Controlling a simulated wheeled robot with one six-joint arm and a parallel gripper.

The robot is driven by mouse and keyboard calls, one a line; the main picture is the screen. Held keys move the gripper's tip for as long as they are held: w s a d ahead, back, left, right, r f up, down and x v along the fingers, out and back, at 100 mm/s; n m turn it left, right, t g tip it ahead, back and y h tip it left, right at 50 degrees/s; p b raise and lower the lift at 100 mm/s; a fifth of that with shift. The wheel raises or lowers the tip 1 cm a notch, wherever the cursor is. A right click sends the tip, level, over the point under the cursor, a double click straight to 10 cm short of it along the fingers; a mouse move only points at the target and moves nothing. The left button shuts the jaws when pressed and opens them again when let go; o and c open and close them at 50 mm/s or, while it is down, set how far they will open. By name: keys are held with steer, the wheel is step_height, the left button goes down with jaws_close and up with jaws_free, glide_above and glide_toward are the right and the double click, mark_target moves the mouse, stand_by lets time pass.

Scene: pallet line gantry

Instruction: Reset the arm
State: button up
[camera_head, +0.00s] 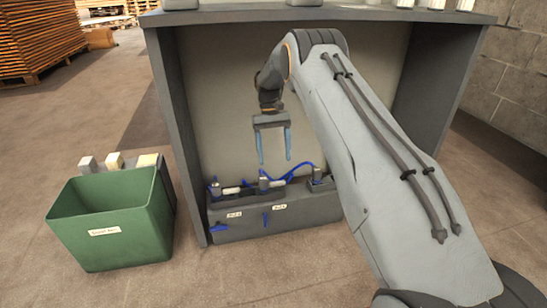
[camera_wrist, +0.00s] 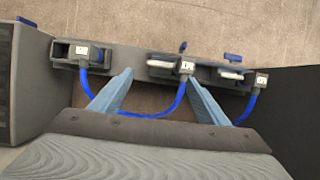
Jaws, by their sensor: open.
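My gripper (camera_head: 273,148) has two blue fingers and hangs pointing down inside the grey gantry frame, in front of its pale back panel. Its fingers are apart with nothing between them. It is above a grey block (camera_head: 275,217) with labelled fittings and blue hoses. In the wrist view my gripper (camera_wrist: 158,92) shows both fingers spread, with a blue hose (camera_wrist: 160,114) looping below and past them. I cannot tell whether the fingers touch the hose in that view; in the head view they are above it.
A green bin (camera_head: 112,222) with a label stands on the floor at left, with small blocks (camera_head: 115,161) behind it. The gantry's side walls (camera_head: 177,130) and top shelf (camera_head: 230,17) enclose my gripper. Wooden pallets (camera_head: 38,40) stack at far left. The front floor is clear.

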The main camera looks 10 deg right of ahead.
steer(key=s+r+t, duration=0.4)
steer(key=s+r, duration=0.6)
steer(key=s, duration=0.4)
steer(key=s+r+t, duration=0.2)
steer(key=s+t, duration=0.1)
steer(key=s, duration=1.7)
steer(key=s+a+r+n+g+y+p, duration=0.1)
steer(key=s+a+r+n+p, duration=0.15)
steer(key=s+a+r, duration=0.65)
steer(key=s+a+r+n+g+y+p, duration=0.15)
steer(key=s+a+r+n, duration=0.25)
steer(key=s+a, duration=0.6)
steer(key=d+r+m+p, duration=0.2)
steer(key=d+r+p, duration=0.4)
steer(key=r+p, duration=0.3)
steer(key=w+d+r+m+h+p, duration=0.1)
steer(key=d+r+p, duration=0.5)
steer(key=p, duration=1)
steer(key=w+d+r+m+h+p, duration=0.1)
steer(key=d+r+m+p, duration=0.3)
steer(key=r+p, duration=0.9)
steer(key=d, duration=0.2)
steer(key=shift+d, duration=0.35)
